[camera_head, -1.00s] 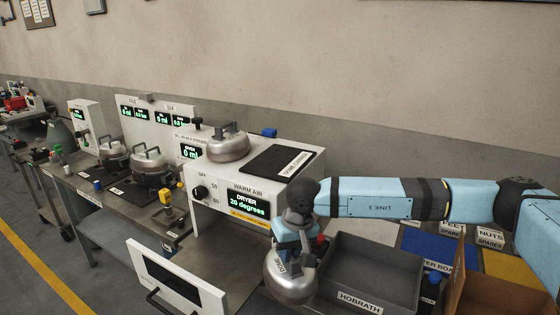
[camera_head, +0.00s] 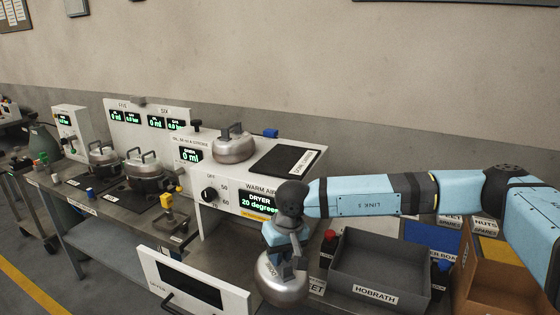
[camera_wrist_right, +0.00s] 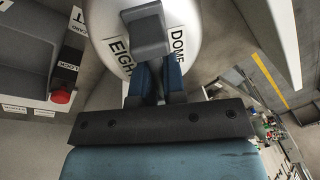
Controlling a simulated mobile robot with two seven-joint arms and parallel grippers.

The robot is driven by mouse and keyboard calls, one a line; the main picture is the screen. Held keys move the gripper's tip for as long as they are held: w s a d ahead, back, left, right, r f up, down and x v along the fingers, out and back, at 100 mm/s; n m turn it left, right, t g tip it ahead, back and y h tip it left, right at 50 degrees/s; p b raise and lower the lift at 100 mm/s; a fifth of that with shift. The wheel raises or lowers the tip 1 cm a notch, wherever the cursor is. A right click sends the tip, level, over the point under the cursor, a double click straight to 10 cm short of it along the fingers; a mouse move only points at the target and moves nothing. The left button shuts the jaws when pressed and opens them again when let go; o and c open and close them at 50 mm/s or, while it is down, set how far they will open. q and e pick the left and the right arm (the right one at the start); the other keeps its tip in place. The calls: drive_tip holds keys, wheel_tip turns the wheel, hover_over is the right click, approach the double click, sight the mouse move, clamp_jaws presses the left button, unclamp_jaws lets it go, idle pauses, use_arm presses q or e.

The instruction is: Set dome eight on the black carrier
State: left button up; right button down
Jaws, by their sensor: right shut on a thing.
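Dome eight (camera_head: 283,288), a silvery rounded dome, hangs from my right gripper (camera_head: 286,255) in front of the white warm-air dryer. In the right wrist view my right gripper (camera_wrist_right: 157,78) is shut on the grey handle of the dome (camera_wrist_right: 105,20), whose labels read DOME and EIGHT. A flat black pad with a white label (camera_head: 287,158) lies on the dryer's top. It looks like the black carrier, but I cannot read its label surely. It is bare, and the held dome is below and in front of it. My left gripper is not in view.
Another silvery dome (camera_head: 233,146) sits on the dryer (camera_head: 222,195), left of the pad. An open white door or drawer front (camera_head: 192,282) stands low at left. A grey HOBRATH bin (camera_head: 376,292) and a cardboard box (camera_head: 505,285) lie right. Handled pots (camera_head: 145,171) stand on the left bench.

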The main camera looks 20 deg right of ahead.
drive_tip(key=r+p, duration=0.2)
drive_tip(key=a+r+p, duration=0.1)
drive_tip(key=r+p, duration=0.1)
drive_tip(key=shift+w+r, duration=0.1)
drive_tip(key=shift+w, duration=0.15)
drive_tip(key=r+p, duration=0.4)
drive_tip(key=d+r+p, duration=0.1)
drive_tip(key=shift+s+r+p, duration=0.25)
drive_tip(key=shift+r+p, duration=0.15)
use_arm(q)
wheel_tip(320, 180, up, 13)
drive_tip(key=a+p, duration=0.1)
drive_tip(key=p, duration=0.3)
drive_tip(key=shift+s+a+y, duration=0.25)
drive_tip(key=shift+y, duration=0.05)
use_arm(e)
drive_tip(key=shift+a+r, duration=0.2)
drive_tip(key=shift+r, duration=1.7)
